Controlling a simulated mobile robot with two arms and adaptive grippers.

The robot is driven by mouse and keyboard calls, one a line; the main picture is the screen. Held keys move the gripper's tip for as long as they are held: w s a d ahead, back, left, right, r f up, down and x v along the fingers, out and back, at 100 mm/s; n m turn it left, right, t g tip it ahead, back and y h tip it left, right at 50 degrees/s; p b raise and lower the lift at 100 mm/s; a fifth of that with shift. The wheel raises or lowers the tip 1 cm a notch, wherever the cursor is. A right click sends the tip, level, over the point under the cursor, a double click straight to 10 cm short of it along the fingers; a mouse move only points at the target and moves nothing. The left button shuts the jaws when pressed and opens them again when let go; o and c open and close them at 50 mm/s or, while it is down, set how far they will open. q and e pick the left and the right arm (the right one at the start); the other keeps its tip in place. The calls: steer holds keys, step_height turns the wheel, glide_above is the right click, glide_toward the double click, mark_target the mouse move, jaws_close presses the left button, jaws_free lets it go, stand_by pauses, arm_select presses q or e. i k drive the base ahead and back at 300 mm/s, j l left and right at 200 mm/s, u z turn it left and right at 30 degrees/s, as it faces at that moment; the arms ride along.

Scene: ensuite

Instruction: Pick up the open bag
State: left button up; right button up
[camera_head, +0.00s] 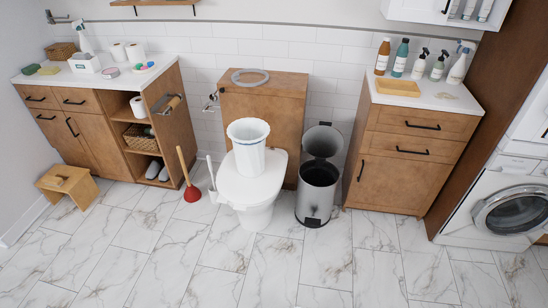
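A white, open-topped container with a thin blue line below its rim, which looks like the open bag (248,149), stands upright on the closed lid of the white toilet (252,188). Its mouth faces up and its side is slightly ribbed. I cannot see down to its bottom.
A pedal bin (318,182) with its lid raised stands right of the toilet. A red plunger (191,190) and a toilet brush (212,178) stand left. Cabinets flank both sides, a wooden stool (67,184) is far left. The marble floor (180,260) in front is clear.

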mark_target(248, 136)
steer(key=i+j+z, duration=0.15)
steer(key=z, duration=0.3)
steer(key=i+j+z, duration=0.1)
steer(key=z, duration=0.35)
steer(key=j+z, duration=0.3)
steer(key=z, duration=0.15)
steer(key=j+z, duration=0.3)
steer(key=z, duration=0.15)
steer(key=j+z, duration=0.25)
steer(key=z, duration=0.2)
steer(key=i, duration=0.05)
